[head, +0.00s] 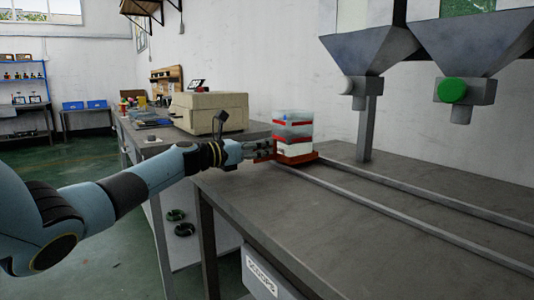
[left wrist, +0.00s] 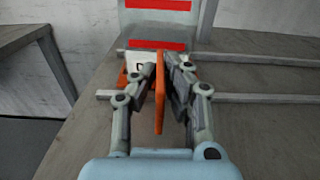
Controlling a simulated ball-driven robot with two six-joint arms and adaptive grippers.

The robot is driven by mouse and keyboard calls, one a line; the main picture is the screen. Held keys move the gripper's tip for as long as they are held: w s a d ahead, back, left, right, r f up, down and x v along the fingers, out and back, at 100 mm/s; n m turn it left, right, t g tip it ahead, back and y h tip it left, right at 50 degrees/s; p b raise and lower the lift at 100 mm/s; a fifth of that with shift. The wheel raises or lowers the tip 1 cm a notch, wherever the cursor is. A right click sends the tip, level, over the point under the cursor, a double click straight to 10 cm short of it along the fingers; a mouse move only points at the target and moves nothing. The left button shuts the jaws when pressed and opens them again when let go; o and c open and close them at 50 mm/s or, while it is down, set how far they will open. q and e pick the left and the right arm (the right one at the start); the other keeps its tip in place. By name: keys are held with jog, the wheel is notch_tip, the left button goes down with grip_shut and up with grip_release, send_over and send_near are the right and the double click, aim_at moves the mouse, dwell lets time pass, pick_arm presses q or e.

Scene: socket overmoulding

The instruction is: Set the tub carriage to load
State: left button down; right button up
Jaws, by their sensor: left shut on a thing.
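The tub carriage (head: 299,158) is a low orange-red base at the far left end of two rails on the grey bench. A white block and a clear tub with red bands (head: 292,130) stand on it; the tub also shows in the left wrist view (left wrist: 157,25). My left gripper (head: 268,150) is at the carriage's left side. In the left wrist view it is shut on an upright orange handle plate (left wrist: 159,90), with a finger on each side. The handle's joint to the carriage is partly hidden by the fingers. My right gripper is not in view.
Two rails (head: 420,195) run along the bench (head: 270,215) toward the right front and look clear. A beige machine (head: 208,112) stands on the bench behind.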

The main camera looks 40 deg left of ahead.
pick_arm(q)
jog(key=shift+a, duration=0.25)
jog(key=c, duration=1.4)
grip_release()
jog(key=shift+a, duration=0.1)
jog(key=shift+c, duration=0.2)
jog(key=shift+s, duration=0.1)
jog(key=v, duration=1.1)
jog(key=shift+s+a, duration=0.1)
jog(key=shift+s, duration=0.25)
